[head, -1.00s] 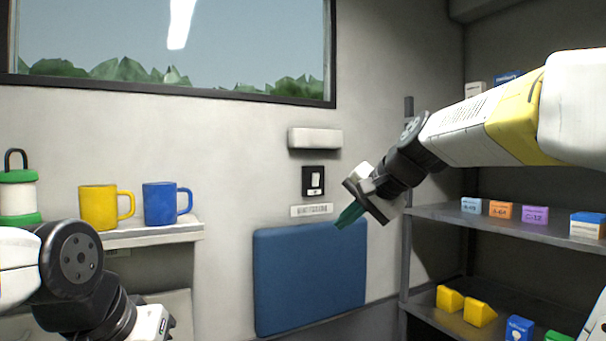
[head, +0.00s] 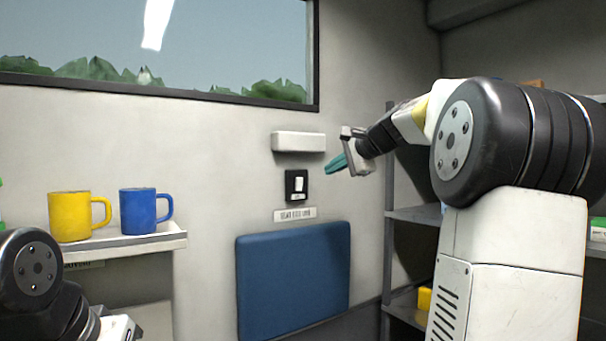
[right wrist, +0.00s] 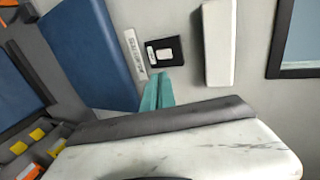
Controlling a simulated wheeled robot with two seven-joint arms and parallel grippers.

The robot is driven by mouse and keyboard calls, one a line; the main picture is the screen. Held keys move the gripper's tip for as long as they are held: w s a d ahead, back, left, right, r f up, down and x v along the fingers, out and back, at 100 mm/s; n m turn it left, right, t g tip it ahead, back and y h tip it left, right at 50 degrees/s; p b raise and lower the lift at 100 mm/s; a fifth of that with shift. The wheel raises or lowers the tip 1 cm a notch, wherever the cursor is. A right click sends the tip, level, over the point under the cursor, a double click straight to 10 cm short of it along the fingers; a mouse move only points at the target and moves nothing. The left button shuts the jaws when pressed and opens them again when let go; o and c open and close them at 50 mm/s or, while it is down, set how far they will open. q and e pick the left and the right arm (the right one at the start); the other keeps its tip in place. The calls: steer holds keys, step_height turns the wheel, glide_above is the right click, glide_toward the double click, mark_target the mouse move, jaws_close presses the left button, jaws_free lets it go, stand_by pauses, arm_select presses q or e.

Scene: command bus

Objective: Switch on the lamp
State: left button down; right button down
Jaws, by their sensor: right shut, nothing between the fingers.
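The lamp (head: 298,141) is a white wall box under the window. A black switch plate with a white rocker (head: 298,185) is below it, above a small label (head: 295,214). My right gripper (head: 335,165) is shut and empty, its teal fingertips to the right of the switch and slightly above it in the head view. In the right wrist view the teal fingers (right wrist: 157,92) point toward the switch (right wrist: 164,51) and appear just short of it; I cannot tell the exact gap. Of my left arm only links show at the lower left; its gripper fingers are out of view.
A blue padded panel (head: 294,280) is on the wall below the label. A yellow mug (head: 69,216) and a blue mug (head: 137,211) stand on a small ledge (head: 135,241) at left. A metal shelf rack (head: 392,220) stands at right, partly behind my right arm.

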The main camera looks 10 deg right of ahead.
glide_toward(300, 177)
step_height(300, 177, down, 4)
steer(key=w, duration=0.1)
steer(key=w+a, duration=0.1)
steer(key=w, duration=0.2)
steer(key=shift+a+r, duration=0.2)
steer(key=shift+r, duration=0.1)
steer(key=shift+w+a+r, duration=0.15)
steer(key=shift+w, duration=0.35)
steer(key=shift+w+a+r, duration=0.2)
steer(key=shift+w+r, duration=0.1)
steer(key=shift+w, duration=0.2)
steer(key=shift+w+a, duration=0.1)
steer(key=shift+w, duration=0.1)
steer(key=shift+s, duration=0.15)
steer(key=shift+r, duration=0.8)
